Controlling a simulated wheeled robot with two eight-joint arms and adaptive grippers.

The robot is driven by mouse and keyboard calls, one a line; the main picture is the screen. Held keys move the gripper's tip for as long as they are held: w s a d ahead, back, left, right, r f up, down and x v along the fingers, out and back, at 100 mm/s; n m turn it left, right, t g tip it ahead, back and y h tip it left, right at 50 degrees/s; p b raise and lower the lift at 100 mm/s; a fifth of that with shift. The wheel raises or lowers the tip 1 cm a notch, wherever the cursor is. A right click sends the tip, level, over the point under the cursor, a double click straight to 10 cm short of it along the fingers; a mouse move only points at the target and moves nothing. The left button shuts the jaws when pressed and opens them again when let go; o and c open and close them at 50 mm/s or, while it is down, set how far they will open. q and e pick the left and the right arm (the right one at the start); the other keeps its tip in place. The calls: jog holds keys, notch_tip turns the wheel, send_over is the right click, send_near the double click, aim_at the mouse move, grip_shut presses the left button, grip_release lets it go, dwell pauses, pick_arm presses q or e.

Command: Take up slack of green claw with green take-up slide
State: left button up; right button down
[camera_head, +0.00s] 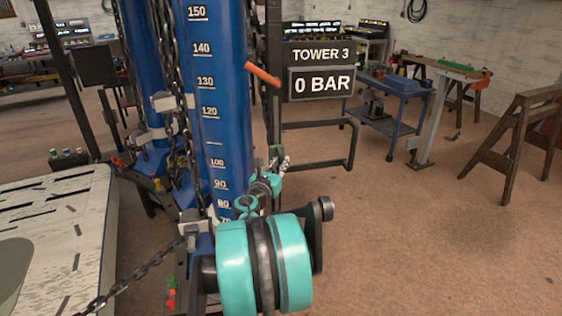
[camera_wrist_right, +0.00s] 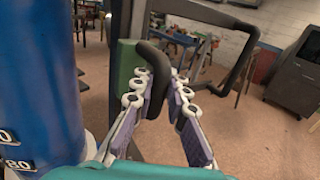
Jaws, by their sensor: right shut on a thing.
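My right gripper (camera_head: 281,164) reaches in from the bottom beside the blue tower and shows purple pads in the right wrist view (camera_wrist_right: 164,82). It is shut on a dark curved handle (camera_wrist_right: 152,54) that comes off a green block (camera_wrist_right: 126,66), which looks like the green take-up slide. In the head view the slide is a small dark green patch (camera_head: 275,151) at the fingertips, mostly hidden by the gripper. I cannot make out a green claw. A taut-looking chain (camera_head: 130,276) runs from the tower's foot to the lower left. My left gripper is not in view.
The blue tower (camera_head: 222,120) carries a height scale and hanging chains (camera_head: 168,75). A sign (camera_head: 320,70) reads TOWER 3, 0 BAR. A black bar loop (camera_head: 350,145) stands out to the right.

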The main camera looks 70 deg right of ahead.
jog(key=shift+r, duration=0.1)
jog(key=c, duration=1.5)
grip_release()
jog(key=a, duration=1.2)
jog(key=shift+w, duration=0.4)
